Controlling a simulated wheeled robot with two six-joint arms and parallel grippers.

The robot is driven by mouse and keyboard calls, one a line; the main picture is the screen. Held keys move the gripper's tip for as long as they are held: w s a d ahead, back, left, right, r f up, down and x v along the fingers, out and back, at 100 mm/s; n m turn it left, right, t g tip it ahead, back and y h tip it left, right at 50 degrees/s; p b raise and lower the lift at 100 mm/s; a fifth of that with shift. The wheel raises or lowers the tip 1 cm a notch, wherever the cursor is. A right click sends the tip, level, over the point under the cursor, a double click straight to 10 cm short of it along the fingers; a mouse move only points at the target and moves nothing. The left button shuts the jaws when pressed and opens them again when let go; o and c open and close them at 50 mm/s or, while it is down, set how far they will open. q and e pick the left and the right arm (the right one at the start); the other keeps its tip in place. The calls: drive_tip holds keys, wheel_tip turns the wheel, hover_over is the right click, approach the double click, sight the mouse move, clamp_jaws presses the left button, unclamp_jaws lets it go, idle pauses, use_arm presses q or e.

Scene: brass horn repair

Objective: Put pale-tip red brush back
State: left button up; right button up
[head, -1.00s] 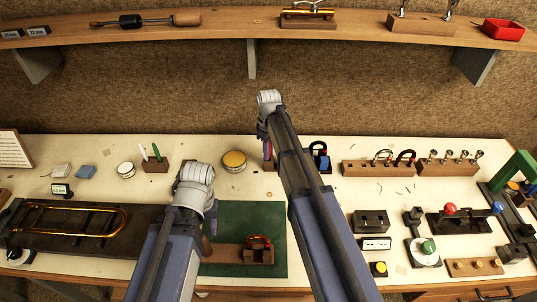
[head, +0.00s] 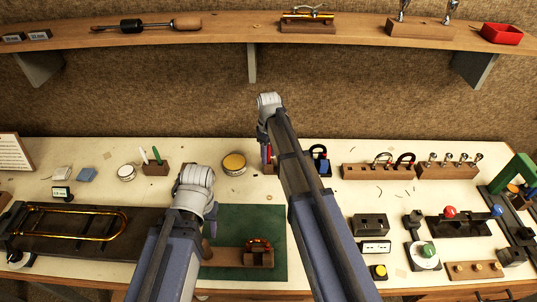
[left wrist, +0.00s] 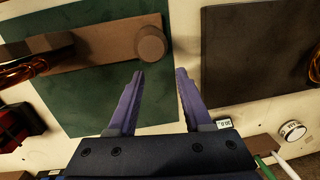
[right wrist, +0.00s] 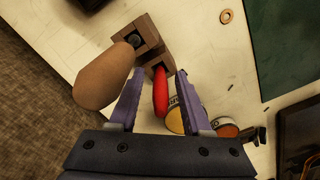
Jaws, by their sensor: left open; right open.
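A red brush handle (right wrist: 161,92) rises from a wooden block holder (right wrist: 160,61) in the right wrist view. Its tip is hidden, so I cannot see whether it is pale. My right gripper (right wrist: 160,72) is open, with one finger on each side of the red handle. I cannot tell if either finger touches it. In the head view a strip of red (head: 267,155) shows beside my right arm, which hides most of the holder. My left gripper (left wrist: 159,72) is open and empty above the bench, near the green mat's edge (left wrist: 100,110).
A thick tan handle (right wrist: 101,78) stands close to the left finger in the right wrist view. A round yellow-lidded tin (head: 234,161) is left of the holder. A blue item (head: 319,162) stands to its right. A wooden fixture (head: 232,256) lies on the mat.

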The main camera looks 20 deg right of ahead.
wheel_tip(320, 180, up, 12)
drive_tip(key=p, duration=1.1)
drive_tip(key=shift+f, duration=0.1)
drive_tip(key=s+a+m, duration=0.1)
drive_tip(key=s+a, duration=0.3)
drive_tip(key=s, duration=0.4)
drive_tip(key=s+a+m, duration=0.1)
drive_tip(key=s+a, duration=0.4)
drive_tip(key=s, duration=0.3)
drive_tip(key=s+a+m+h, duration=0.1)
drive_tip(key=s+a, duration=0.3)
drive_tip(key=s, duration=0.4)
drive_tip(key=shift+a+m, duration=0.15)
drive_tip(key=shift+m, duration=0.35)
